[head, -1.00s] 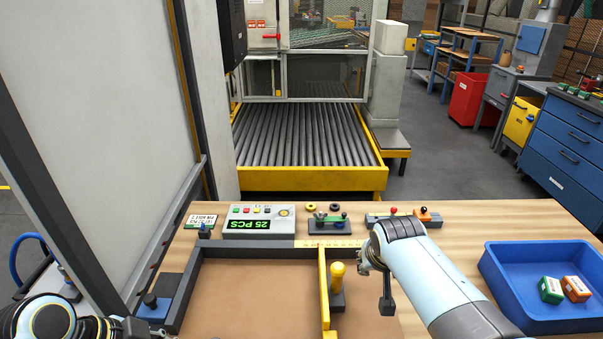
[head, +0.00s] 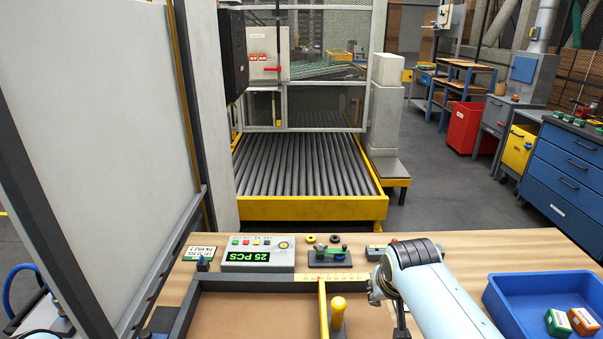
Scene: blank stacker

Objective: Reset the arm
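My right arm comes in from the lower right over the table. Its wrist is raised beside the yellow-knobbed handle, and the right gripper (head: 401,325) points down and away below it, mostly hidden by the arm. I cannot make out its fingers. My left gripper is out of the picture; only a small bit of my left arm shows at the lower left edge. No object shows in the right gripper.
A dark-framed tray (head: 240,283) with a yellow bar (head: 323,308) lies in front. A counter box reading 25 PCS (head: 258,254) stands behind it. The yellow knob (head: 338,304) is near my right wrist. A blue bin (head: 520,296) with green and orange boxes is at right.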

